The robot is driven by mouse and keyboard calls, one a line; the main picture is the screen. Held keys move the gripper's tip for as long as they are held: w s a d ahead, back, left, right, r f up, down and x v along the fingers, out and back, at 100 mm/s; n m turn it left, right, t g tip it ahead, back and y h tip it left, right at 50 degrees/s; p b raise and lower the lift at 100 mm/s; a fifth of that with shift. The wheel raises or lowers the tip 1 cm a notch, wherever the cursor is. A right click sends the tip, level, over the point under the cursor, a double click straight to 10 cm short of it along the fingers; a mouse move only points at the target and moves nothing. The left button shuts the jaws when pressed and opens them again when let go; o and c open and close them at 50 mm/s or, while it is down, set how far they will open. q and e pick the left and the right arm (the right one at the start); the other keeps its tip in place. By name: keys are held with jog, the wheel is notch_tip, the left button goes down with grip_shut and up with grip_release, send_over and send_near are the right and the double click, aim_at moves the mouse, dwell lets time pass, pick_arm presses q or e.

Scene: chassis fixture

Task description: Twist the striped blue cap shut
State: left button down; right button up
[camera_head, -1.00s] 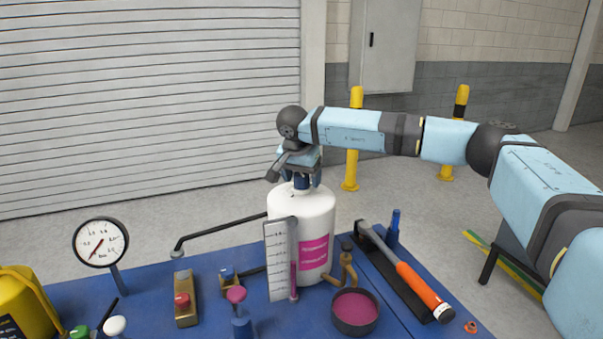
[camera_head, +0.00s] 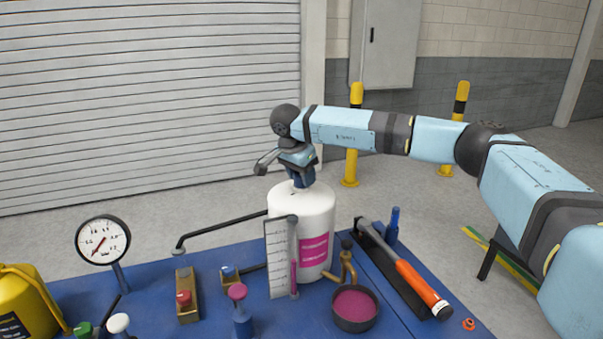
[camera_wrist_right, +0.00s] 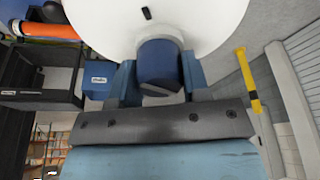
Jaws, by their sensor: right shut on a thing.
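The blue cap (camera_wrist_right: 160,62) sits on top of the white bottle (camera_head: 302,215), which stands upright on the blue bench and has a magenta label. My right gripper (camera_head: 300,182) comes down over the bottle's top. In the right wrist view its two blue fingers (camera_wrist_right: 158,82) are on either side of the cap and shut on it. Stripes on the cap cannot be made out. In the head view the cap is mostly hidden by the gripper. My left gripper is not in view.
A sight gauge (camera_head: 280,258) stands in front of the bottle.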

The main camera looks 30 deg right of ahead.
jog(key=m+g+p, duration=0.1)
jog(key=m, duration=0.2)
jog(key=shift+f+m, duration=0.1)
jog(key=shift+m, duration=0.5)
jog(key=shift+m+g+p, duration=0.5)
jog(key=shift+m+p, duration=0.15)
jog(key=shift+m, duration=1.35)
